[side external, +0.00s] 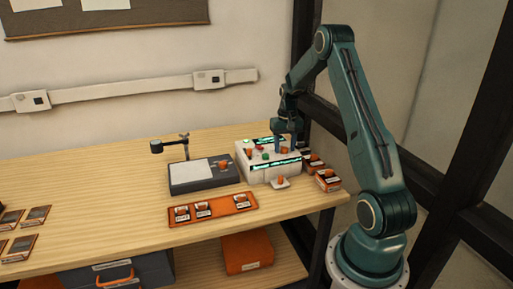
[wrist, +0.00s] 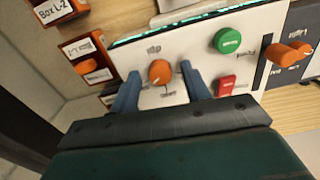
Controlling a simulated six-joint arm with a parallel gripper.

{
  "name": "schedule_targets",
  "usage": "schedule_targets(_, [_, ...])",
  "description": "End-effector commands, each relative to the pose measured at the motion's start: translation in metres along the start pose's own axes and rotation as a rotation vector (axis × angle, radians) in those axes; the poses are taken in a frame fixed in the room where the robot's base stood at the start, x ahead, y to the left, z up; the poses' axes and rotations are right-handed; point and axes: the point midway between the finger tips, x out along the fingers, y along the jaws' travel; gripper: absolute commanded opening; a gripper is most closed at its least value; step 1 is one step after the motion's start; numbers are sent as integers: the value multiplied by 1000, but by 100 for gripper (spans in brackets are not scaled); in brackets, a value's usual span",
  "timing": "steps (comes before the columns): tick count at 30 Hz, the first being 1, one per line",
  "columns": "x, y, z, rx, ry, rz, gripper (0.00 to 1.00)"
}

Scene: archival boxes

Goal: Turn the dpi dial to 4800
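The dpi dial (wrist: 160,72) is an orange knob on the white panel in the wrist view, with a small label beside it that is too blurred to read as a number. My gripper (wrist: 160,74) is open, with one blue finger on each side of the dial. Gaps show between the dial and both fingers. In the side external view my gripper (side external: 286,138) points down over the white machine (side external: 270,174), and I cannot make out the dial there. The dial's exact setting is too small to tell.
Near the dial are a green button (wrist: 227,40), a red switch (wrist: 227,86) and an orange slider knob (wrist: 282,56). Boxes with orange parts (side external: 327,180) stand right of the machine. A grey scanner bed (side external: 203,173) and an orange tray (side external: 213,208) lie left.

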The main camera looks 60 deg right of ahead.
Motion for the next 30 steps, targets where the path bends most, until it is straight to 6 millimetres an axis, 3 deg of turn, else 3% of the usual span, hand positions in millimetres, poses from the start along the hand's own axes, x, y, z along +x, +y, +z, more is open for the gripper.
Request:
schedule_targets(8, [-6, 0, -1, -1, 2, 0, 47])
schedule_targets(14, [-25, 0, -1, 0, 4, 0, 47])
schedule_targets(30, [-112, 0, -1, 0, 4, 0, 47])
